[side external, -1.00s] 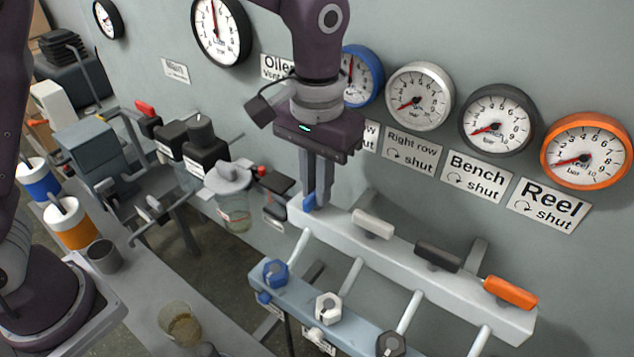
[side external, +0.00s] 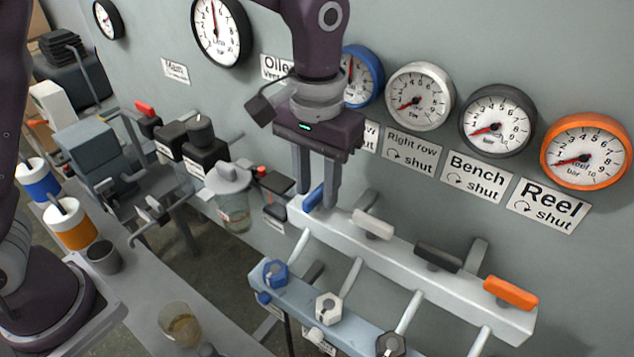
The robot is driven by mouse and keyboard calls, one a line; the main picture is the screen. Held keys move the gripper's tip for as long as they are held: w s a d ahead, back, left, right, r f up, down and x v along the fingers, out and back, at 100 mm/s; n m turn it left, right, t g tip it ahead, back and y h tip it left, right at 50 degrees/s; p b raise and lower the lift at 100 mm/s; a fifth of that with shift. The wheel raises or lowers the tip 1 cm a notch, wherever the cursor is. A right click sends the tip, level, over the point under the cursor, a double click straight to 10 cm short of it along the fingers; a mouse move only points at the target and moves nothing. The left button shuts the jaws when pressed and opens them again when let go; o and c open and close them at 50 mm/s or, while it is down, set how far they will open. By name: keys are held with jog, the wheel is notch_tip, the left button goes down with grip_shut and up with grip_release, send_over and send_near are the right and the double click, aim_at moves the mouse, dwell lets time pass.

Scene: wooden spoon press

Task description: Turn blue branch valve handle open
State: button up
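The blue valve handle (side external: 313,198) sits at the left end of the pale manifold bar (side external: 400,253). It lies crosswise to the bar, unlike the white, dark and orange handles, which lie along it. My gripper (side external: 318,196) points down over the blue handle with its two fingers apart, one on each side of it. The fingers partly hide the handle, and I cannot tell whether they touch it. The blue gauge (side external: 362,76) behind my gripper is partly covered; its red needle points about straight up.
The white handle (side external: 372,224) is close to the right of my gripper, then the dark handle (side external: 438,257) and the orange handle (side external: 510,292). A lower rail with a blue knob (side external: 275,273) stands in front. A glass jar (side external: 233,205) hangs to the left.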

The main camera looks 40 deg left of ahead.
aim_at(317, 191)
notch_tip(317, 191, up, 7)
dwell(0.3)
jog(key=s+a+r+t, duration=0.2)
jog(key=s+a+r, duration=0.3)
jog(key=a, duration=0.3)
jog(key=s+a+f+t, duration=0.1)
jog(key=s+a, duration=0.3)
jog(key=s, duration=0.3)
jog(key=s+a+f+t, duration=0.2)
jog(key=s+a, duration=0.2)
jog(key=s, duration=0.4)
jog(key=shift+s+a+f+t, duration=0.15)
jog(key=shift+a+t, duration=0.05)
jog(key=shift+t, duration=0.1)
